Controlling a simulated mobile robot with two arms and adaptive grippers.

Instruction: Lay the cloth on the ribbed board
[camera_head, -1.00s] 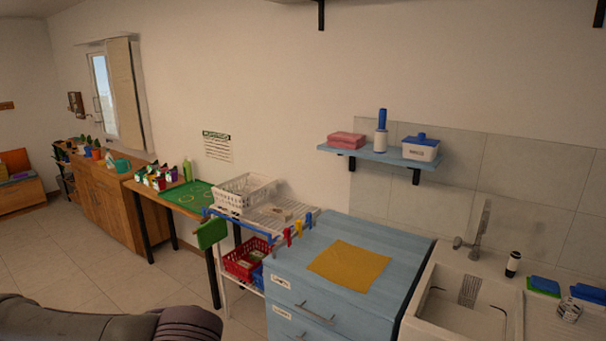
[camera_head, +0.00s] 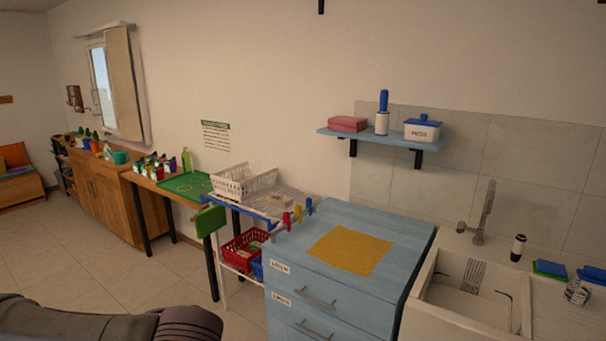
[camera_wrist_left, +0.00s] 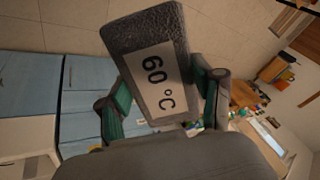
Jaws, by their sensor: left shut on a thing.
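The yellow cloth (camera_head: 350,249) lies flat on top of the blue cabinet in the head view. A grey ribbed panel (camera_head: 473,273), perhaps the ribbed board, stands inside the white sink at the right. In the left wrist view my left gripper (camera_wrist_left: 165,95) is shut on a dark grey speckled block (camera_wrist_left: 148,33) with a pale label reading "60 °C". In the head view only part of my arm shows at the bottom left, well away from the cloth; its fingers are not visible there. My right gripper is not in view.
The white sink (camera_head: 428,290) adjoins the blue cabinet (camera_head: 394,226), whose top around the cloth is clear. A drying rack with coloured pegs (camera_head: 298,213) stands left of the cabinet. A blue shelf (camera_head: 392,144) with boxes hangs above. A red basket (camera_head: 243,250) sits below the rack.

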